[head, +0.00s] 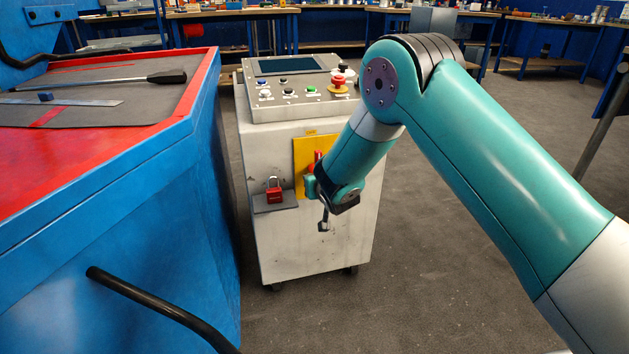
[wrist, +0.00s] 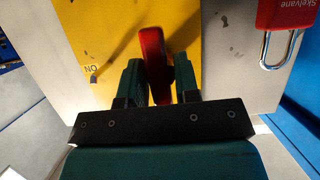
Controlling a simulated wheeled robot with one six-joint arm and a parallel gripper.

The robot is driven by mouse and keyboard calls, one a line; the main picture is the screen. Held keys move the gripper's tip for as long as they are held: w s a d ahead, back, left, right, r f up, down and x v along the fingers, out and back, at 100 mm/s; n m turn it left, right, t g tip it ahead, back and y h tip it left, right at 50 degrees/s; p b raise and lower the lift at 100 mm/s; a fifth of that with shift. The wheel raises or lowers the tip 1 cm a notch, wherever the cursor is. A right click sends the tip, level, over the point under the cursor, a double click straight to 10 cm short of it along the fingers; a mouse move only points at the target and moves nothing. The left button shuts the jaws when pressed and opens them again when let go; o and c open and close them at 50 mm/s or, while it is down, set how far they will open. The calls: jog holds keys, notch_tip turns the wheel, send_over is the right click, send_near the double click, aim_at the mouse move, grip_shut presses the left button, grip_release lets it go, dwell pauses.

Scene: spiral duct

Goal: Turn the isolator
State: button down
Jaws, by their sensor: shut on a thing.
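The isolator's red handle (wrist: 154,62) stands between the two fingers of my gripper (wrist: 157,80) in the wrist view. It is mounted on a yellow plate (wrist: 100,30) that carries an "ON" mark at its left. The handle looks close to upright in that view, leaning slightly. In the head view my gripper (head: 314,186) is at the yellow plate (head: 301,152) on the front of the grey cabinet (head: 264,150). A bit of the red handle (head: 318,158) shows above the gripper; the rest is hidden. My gripper is shut on the handle.
A red padlock (head: 274,190) stands on a small grey shelf (head: 276,203) left of the plate; it also shows top right in the wrist view (wrist: 286,14). The control panel (head: 297,90) has buttons and a red emergency stop (head: 338,82). A blue machine (head: 170,230) stands close at the left.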

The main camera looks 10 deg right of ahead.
jog(key=c, duration=1)
grip_release()
jog(key=shift+c, duration=0.2)
jog(key=v, duration=1.7)
jog(key=shift+s, duration=0.15)
jog(key=shift+r, duration=0.1)
